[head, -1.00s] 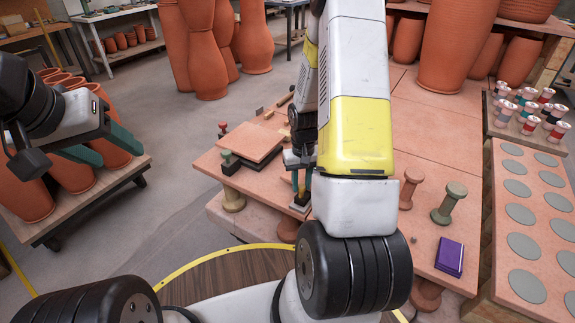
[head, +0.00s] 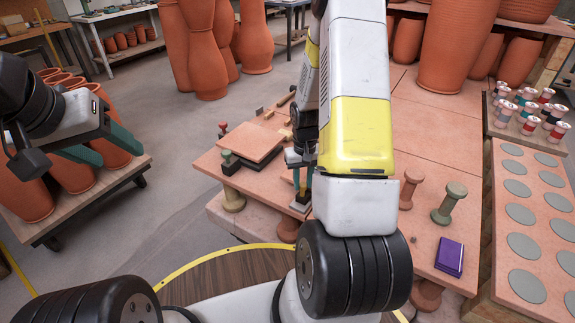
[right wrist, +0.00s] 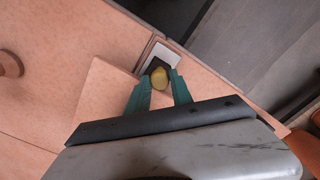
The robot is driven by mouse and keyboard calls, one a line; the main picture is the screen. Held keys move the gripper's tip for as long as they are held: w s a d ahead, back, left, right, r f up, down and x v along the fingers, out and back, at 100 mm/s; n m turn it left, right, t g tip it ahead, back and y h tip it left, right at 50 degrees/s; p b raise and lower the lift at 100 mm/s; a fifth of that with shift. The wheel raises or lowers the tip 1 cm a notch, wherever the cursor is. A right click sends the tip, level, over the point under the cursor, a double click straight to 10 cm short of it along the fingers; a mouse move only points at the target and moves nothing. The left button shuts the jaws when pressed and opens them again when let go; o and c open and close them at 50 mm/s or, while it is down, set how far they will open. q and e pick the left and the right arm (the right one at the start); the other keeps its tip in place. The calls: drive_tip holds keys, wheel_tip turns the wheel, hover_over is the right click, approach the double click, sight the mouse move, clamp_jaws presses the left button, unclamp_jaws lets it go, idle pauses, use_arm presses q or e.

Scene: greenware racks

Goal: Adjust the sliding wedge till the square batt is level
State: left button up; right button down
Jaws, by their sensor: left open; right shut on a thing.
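The square batt (head: 252,143) is a flat terracotta slab at the left end of the worktable; its edge also shows in the right wrist view (right wrist: 106,92). I cannot tell whether it is level. The sliding wedge shows a yellow knob (right wrist: 177,63) on a dark body beside the batt's corner. My right gripper (right wrist: 161,78) has its teal fingers closed around this knob; in the head view my right gripper (head: 302,180) is partly hidden by my arm. My left gripper (head: 106,147) is open and empty at the left, away from the batt, in front of the terracotta pots.
A purple box (head: 449,256), a green-grey spool (head: 449,203) and a terracotta spool (head: 410,189) stand on the worktable right of my arm. Tall vases (head: 203,50) stand behind.

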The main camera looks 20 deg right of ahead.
drive_tip(key=c, duration=1.1)
unclamp_jaws()
drive_tip(key=shift+w+d, duration=0.1)
drive_tip(key=shift+d, duration=0.1)
drive_tip(key=shift+r, duration=0.1)
wheel_tip(320, 180, up, 8)
drive_tip(key=shift+f, duration=0.15)
